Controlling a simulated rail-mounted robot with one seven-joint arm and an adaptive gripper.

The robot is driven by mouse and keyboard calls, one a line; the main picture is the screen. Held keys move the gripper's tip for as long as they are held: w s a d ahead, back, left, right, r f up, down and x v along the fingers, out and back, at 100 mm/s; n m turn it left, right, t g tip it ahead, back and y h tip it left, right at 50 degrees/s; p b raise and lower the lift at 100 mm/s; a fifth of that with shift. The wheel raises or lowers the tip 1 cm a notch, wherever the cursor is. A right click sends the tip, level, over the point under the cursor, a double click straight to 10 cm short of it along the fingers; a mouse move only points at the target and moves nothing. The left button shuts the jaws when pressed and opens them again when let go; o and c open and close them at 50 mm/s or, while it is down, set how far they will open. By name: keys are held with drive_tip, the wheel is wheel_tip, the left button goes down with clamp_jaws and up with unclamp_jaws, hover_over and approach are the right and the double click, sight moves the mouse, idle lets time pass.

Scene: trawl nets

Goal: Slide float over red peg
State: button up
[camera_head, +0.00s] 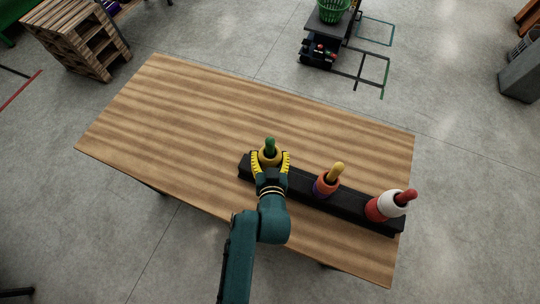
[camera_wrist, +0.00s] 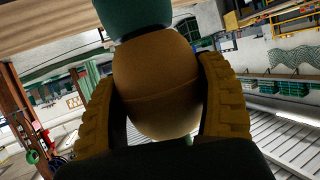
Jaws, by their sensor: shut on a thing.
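The red peg (camera_head: 406,195) is at the right end of the black base (camera_head: 246,167). A white float (camera_head: 392,204) and a red float (camera_head: 375,210) are around it, and its tip sticks out.
The yellow peg (camera_head: 336,170) stands mid-base with an orange float (camera_head: 327,181) and a purple float (camera_head: 319,189) around it. The wooden table (camera_head: 200,110) is clear at the left and back. A green basket (camera_head: 333,9) is on a cart beyond the table.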

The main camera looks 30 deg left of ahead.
drive_tip(key=shift+w+r+p, duration=0.1)
drive_tip(key=shift+r+p, duration=7.2)
drive_tip(key=shift+r, duration=1.3)
